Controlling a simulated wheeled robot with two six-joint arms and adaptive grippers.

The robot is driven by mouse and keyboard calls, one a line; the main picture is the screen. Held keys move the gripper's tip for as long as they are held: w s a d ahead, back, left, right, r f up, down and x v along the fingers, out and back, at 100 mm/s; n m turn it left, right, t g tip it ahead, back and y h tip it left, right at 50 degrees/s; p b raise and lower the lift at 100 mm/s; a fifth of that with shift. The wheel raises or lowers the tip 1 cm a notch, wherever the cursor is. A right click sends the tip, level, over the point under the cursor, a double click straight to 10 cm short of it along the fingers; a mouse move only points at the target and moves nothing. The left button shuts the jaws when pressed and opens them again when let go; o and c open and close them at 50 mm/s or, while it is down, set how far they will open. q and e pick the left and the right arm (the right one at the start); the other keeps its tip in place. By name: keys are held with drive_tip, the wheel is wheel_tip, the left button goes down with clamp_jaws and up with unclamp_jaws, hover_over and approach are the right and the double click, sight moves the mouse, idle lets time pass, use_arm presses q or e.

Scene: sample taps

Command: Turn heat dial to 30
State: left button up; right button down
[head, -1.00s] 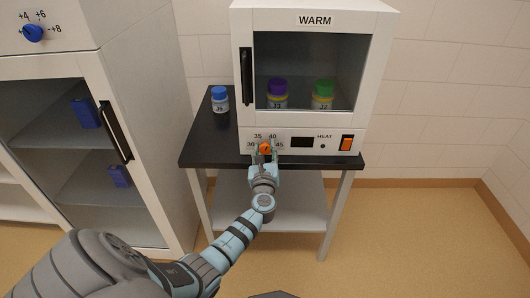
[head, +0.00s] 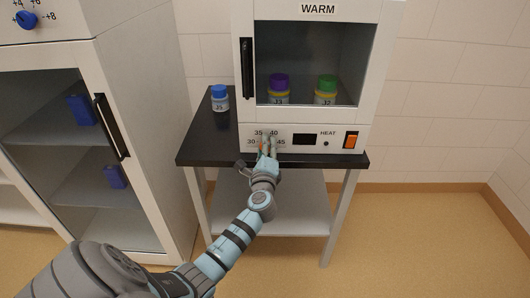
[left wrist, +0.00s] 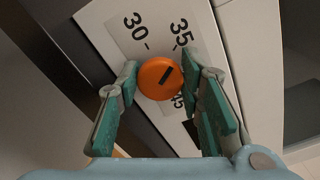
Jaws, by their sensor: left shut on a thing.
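The orange round heat dial (left wrist: 160,78) sits on the white front panel of the WARM cabinet (head: 318,142). In the left wrist view its dark mark points to the upper right, roughly toward the 35 side; the exact reading is unclear. The numbers 30 and 35 show plainly, while part of the scale is hidden by a finger. My left gripper (left wrist: 160,95) is shut on the dial, one green-padded finger on each side. In the head view my left gripper (head: 267,150) covers most of the dial. My right gripper is not in view.
A dark display (head: 304,139) and an orange switch (head: 351,141) are right of the dial. A blue-capped bottle (head: 219,98) stands on the black tabletop (head: 208,138) left of the cabinet. Two capped jars stand behind the cabinet's glass. A tall white cabinet (head: 150,110) is at left.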

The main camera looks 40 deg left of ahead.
use_arm(q)
drive_tip(key=n, duration=0.1)
drive_tip(key=n+b, duration=0.1)
drive_tip(key=n, duration=0.1)
drive_tip(key=shift+f, duration=0.25)
drive_tip(key=shift+n+b, duration=0.75)
drive_tip(key=shift+n, duration=0.05)
drive_tip(key=n+b, duration=0.1)
drive_tip(key=n, duration=0.1)
drive_tip(key=shift+f+n, duration=0.1)
drive_tip(key=shift+n, duration=0.3)
drive_tip(key=n+b, duration=0.2)
drive_tip(key=n, duration=0.1)
drive_tip(key=shift+n, duration=0.5)
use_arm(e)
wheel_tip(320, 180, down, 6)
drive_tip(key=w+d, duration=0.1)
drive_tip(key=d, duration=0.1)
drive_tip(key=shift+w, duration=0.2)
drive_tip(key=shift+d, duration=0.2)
use_arm(q)
drive_tip(key=o, duration=1.1)
drive_tip(key=v, duration=1.2)
